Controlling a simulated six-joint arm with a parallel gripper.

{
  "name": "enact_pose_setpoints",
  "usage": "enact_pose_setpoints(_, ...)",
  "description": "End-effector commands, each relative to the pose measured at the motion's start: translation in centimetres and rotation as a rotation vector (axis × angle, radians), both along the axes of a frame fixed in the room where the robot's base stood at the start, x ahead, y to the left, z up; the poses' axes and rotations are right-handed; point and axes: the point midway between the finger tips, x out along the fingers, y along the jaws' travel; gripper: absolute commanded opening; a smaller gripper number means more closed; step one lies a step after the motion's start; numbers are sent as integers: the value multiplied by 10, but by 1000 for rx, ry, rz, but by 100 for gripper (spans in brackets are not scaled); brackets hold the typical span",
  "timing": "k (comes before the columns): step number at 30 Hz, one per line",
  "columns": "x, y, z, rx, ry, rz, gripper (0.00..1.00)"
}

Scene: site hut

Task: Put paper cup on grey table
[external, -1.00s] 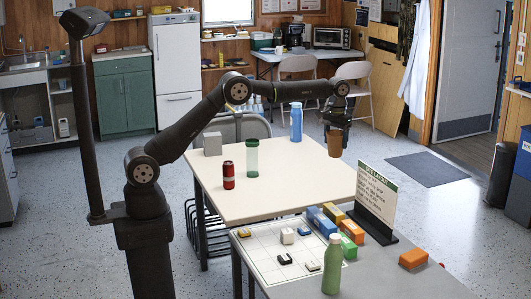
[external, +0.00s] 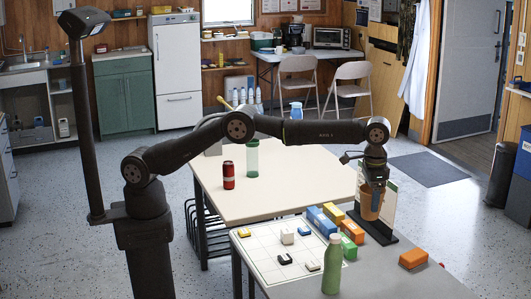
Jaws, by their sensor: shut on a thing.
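The paper cup (external: 370,204) is brown and upright, held in my gripper (external: 373,186), which is shut on it. The cup is in front of the dark-based sign and partly hides it, above the back right part of the grey table (external: 398,283). I cannot tell whether the cup's bottom touches anything; it appears to be in the air.
The sign (external: 390,196) stands just behind the cup. Coloured blocks (external: 331,212), a gridded board (external: 268,252), a green bottle (external: 332,265) and an orange block (external: 413,259) are on the grey table. Its front right is clear. The cream table (external: 285,170) holds a red can (external: 228,175).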

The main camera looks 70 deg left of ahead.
Motion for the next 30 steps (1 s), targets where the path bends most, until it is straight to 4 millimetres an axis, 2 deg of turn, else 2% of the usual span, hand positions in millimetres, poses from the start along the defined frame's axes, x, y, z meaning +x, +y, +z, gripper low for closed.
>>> enact_pose_setpoints(3, -16, -22, 0, 0, 0, -41, 48)
enact_pose_setpoints(7, -29, -37, -5, 2, 3, -71, 48)
enact_pose_setpoints(12, -28, -35, -31, 2, 3, -67, 48)
enact_pose_setpoints(18, -27, -35, -79, 2, 3, -66, 48)
enact_pose_setpoints(30, -27, -34, -152, 2, 3, -65, 48)
